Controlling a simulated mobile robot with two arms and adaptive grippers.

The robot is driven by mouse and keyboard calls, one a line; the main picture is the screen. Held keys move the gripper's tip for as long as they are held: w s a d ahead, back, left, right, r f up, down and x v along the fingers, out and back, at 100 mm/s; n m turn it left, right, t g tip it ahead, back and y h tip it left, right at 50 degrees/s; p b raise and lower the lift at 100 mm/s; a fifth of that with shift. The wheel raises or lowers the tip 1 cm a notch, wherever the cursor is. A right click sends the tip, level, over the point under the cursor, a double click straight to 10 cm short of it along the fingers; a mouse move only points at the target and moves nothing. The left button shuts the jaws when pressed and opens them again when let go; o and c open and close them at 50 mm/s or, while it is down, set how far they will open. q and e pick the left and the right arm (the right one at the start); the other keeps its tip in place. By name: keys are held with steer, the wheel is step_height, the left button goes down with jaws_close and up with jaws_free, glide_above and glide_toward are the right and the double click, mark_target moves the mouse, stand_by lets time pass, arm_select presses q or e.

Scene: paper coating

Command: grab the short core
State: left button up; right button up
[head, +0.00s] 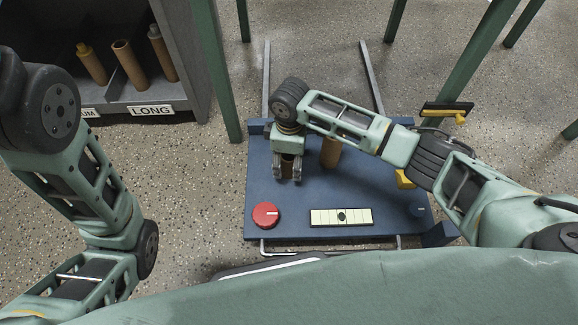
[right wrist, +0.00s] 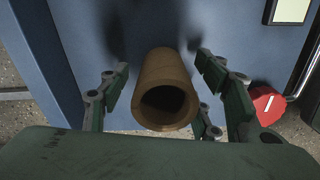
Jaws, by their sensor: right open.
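A short brown hollow core (head: 287,165) stands on the blue board (head: 375,200), mostly covered by my right gripper (head: 285,177) in the head view. In the right wrist view the core (right wrist: 166,85) shows its open end toward the camera, between the spread fingers of my right gripper (right wrist: 163,72). The fingers stand on both sides of the core, with a visible gap on each side. A second brown core (head: 330,152) stands just right of the gripper in the head view, partly behind my right arm. My left arm is at the left; its gripper is not visible.
A red knob (head: 265,214) and a pale scale strip (head: 341,217) lie at the board's front. A yellow piece (head: 404,179) is at its right. A grey shelf (head: 190,60) labelled LONG holds several cores upper left. Green posts stand around the board.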

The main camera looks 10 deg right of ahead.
steer(key=shift+f, duration=0.2)
steer(key=c, duration=1.2)
steer(key=shift+r, duration=0.1)
